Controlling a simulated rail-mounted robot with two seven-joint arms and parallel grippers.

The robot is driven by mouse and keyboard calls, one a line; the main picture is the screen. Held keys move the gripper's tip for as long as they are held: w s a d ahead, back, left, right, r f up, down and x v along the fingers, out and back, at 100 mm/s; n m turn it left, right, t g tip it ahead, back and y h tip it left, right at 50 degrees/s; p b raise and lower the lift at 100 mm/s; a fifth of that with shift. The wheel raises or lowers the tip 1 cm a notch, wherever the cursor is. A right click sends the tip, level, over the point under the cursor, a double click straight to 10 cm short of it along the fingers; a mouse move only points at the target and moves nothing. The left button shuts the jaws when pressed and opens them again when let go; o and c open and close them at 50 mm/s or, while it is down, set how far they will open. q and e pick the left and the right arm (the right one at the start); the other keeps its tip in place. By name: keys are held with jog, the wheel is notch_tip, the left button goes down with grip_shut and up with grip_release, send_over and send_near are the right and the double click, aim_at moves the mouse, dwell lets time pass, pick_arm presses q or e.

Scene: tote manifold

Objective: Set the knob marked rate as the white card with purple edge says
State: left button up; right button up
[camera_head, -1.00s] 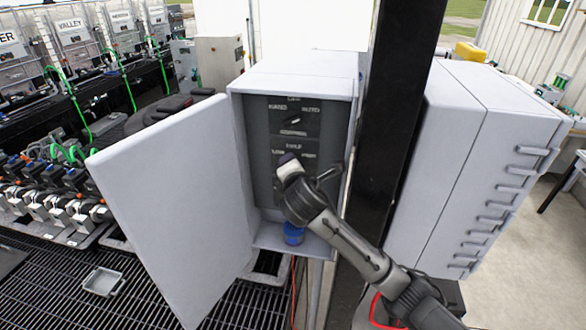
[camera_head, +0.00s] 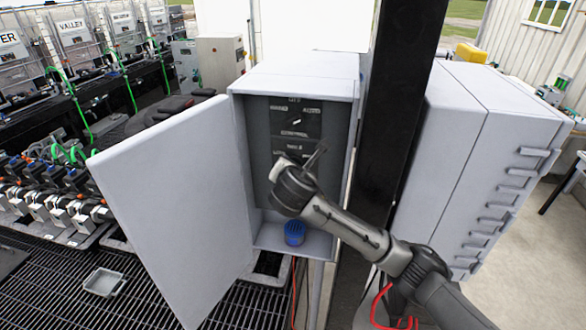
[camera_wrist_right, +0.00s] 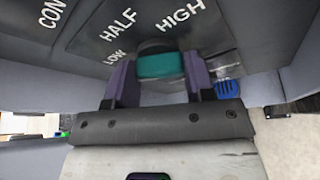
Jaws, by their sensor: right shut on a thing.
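My right gripper (camera_head: 281,166) reaches into the open grey cabinet (camera_head: 306,82) at its lower dial plate. In the right wrist view, its two purple fingers (camera_wrist_right: 160,66) are shut on a teal knob (camera_wrist_right: 163,67), one on each side. The words LOW, HALF and HIGH stand around this knob; its name label is not in view. The gripper hides it in the head view. An upper dial (camera_head: 295,121) with its own pointer sits above it, its labels too blurred to read. I cannot make out a white card with purple edge. My left gripper is not in view.
The cabinet door (camera_head: 170,205) stands open to the left. A blue round thing (camera_head: 294,233) sits on the cabinet floor below my gripper. A black post (camera_head: 398,110) and a grey drawer cabinet (camera_head: 470,165) stand close on the right.

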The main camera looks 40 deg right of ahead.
jog(key=shift+f, duration=0.1)
jog(key=o, duration=0.9)
jog(key=v, duration=1.4)
jog(key=shift+d, duration=0.1)
jog(key=shift+w, duration=0.1)
